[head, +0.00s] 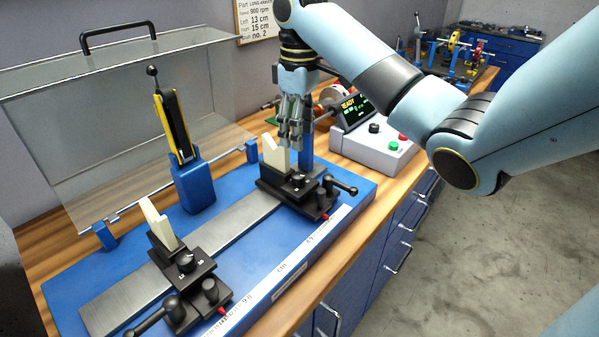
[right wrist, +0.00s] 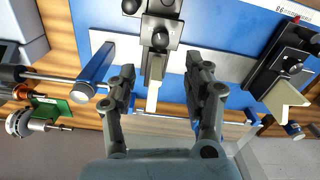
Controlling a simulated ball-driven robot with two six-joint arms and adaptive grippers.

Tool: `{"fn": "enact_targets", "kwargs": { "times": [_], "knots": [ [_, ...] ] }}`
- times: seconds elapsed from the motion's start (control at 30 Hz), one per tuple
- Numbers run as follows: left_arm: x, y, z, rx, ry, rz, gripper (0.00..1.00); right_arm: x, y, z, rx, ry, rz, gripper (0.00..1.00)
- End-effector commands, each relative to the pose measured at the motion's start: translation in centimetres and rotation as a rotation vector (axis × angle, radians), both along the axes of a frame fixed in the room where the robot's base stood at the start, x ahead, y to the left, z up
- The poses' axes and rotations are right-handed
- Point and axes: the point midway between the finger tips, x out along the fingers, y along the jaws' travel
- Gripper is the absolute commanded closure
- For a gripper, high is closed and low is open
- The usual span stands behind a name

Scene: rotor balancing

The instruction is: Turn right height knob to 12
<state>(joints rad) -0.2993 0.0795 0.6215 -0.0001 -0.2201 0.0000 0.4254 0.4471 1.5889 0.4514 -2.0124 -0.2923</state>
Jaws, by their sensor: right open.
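The right support stand (head: 290,196) is black, carries a cream V-block (head: 275,154) and sits on the steel rail. Its height knob (head: 298,180) is a small black dial on the stand's top; the setting is too small to read. The knob also shows in the right wrist view (right wrist: 160,40). My right gripper (head: 290,140) points down just above and behind the knob, beside the V-block. In the right wrist view its fingers (right wrist: 160,75) are apart, with the V-block showing between them and nothing gripped. My left gripper is not in view.
The left stand (head: 184,262) with its V-block is on the same rail (head: 225,232). A clear guard (head: 110,120) and a yellow-black lever on a blue post (head: 193,186) stand behind. A grey control box (head: 376,148) is to the right. A wall card (head: 260,18) hangs behind.

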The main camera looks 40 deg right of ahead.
Motion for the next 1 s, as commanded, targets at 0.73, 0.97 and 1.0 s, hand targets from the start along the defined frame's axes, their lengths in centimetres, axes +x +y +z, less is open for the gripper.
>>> {"fn": "enact_targets", "kwargs": {
  "times": [0.73,0.97,1.0],
  "knots": [
    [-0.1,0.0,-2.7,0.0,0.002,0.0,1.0,-0.1,0.1,-10.5,-0.001,0.0,-0.001,0.49],
    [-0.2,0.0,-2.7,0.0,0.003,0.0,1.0,-0.1,0.1,-10.5,-0.001,0.0,-0.001,0.49],
    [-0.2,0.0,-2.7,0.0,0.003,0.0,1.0,-0.1,0.1,-10.5,-0.001,0.0,-0.001,0.53]
  ]
}}
